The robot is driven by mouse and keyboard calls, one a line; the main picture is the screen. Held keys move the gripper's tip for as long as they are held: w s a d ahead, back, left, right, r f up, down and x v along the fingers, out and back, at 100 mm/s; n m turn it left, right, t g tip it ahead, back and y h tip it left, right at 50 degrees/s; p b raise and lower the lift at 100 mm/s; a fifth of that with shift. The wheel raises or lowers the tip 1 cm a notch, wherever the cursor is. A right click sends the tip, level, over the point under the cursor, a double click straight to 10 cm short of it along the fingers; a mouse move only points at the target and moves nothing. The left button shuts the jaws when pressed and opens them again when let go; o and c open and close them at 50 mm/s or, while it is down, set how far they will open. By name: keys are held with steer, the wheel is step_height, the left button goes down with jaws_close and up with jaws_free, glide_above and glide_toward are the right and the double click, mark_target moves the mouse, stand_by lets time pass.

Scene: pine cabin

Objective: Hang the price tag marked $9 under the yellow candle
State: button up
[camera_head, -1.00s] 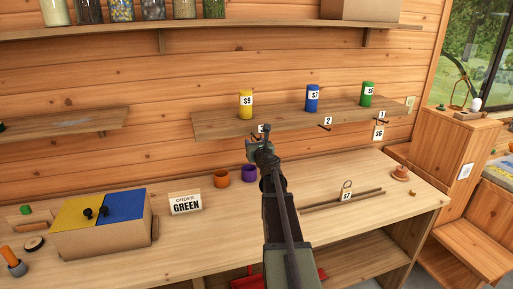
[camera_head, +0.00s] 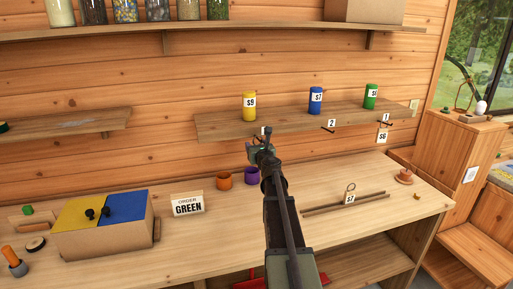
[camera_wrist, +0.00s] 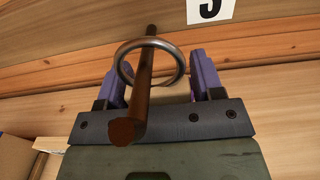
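The yellow candle (camera_head: 249,112), marked $9, stands on the wall shelf toward its left end. My gripper (camera_head: 262,143) is just below the shelf front under this candle. In the wrist view my gripper (camera_wrist: 160,78) has its two purple fingers apart, one on each side of a metal ring (camera_wrist: 180,70). A dark peg (camera_wrist: 150,60) runs through the ring. The ring looks close to the left finger, with a small gap at the right one. The tag plate below the ring is hidden, so its price cannot be read.
A blue candle (camera_head: 316,106) marked $7 and a green candle (camera_head: 371,90) stand further right. A $6 tag (camera_head: 382,136) hangs under the green one. The peg labelled 2 (camera_head: 331,124) is bare. A $7 tag (camera_head: 350,198) lies by rods on the bench.

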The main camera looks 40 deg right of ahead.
steer(key=o, duration=0.3)
steer(key=shift+s, duration=0.1)
steer(key=v, duration=1)
steer(key=shift+s, duration=0.25)
steer(key=shift+a, duration=0.15)
